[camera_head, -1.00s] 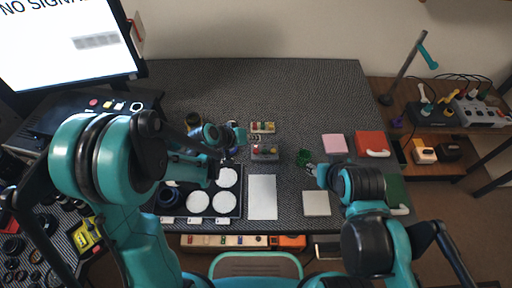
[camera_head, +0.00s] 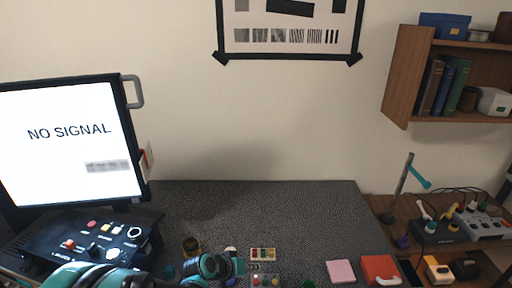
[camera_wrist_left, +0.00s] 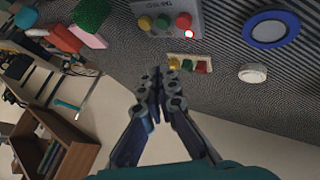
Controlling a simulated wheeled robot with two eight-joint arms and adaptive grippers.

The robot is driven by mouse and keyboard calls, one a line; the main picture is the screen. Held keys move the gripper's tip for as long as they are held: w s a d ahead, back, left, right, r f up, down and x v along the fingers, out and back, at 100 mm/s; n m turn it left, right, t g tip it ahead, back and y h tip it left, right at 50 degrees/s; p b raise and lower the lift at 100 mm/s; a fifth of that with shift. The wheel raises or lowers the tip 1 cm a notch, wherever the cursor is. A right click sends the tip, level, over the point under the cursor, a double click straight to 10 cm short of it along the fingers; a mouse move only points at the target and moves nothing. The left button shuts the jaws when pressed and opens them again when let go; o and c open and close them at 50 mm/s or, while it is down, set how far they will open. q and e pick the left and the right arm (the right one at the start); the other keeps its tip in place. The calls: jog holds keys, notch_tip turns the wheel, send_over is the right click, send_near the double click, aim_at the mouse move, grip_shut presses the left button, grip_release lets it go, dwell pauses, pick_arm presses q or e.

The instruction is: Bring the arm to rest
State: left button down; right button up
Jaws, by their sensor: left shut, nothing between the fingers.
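My left arm comes in at the lower left of the head view, and its wrist part (camera_head: 208,266) shows at the bottom edge above the dark mat. My left gripper (camera_wrist_left: 155,74) shows in the left wrist view with its two dark fingers together and nothing between them. The fingers point toward a small block with colored buttons (camera_wrist_left: 190,64) and a grey button box (camera_wrist_left: 166,16) on the mat. My right gripper is out of the head view.
The dark textured mat (camera_head: 300,215) is mostly clear at the back. A monitor (camera_head: 70,145) stands left above a control panel (camera_head: 85,240). A pink pad (camera_head: 341,271) and a red case (camera_head: 380,269) lie at the right. A shelf (camera_head: 405,75) hangs at the right.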

pick_arm(q)
jog(key=s+a+r+y, duration=0.3)
jog(key=s+a+r, duration=0.2)
jog(key=s+a, duration=0.3)
jog(key=s+a+r+t+y, duration=0.1)
jog(key=s+a+r+y, duration=0.2)
jog(key=s+a+r, duration=0.3)
jog(key=s+a, duration=0.3)
jog(key=s, duration=0.1)
jog(key=shift+s+r+n+y, duration=0.25)
jog(key=shift+n+y, duration=0.05)
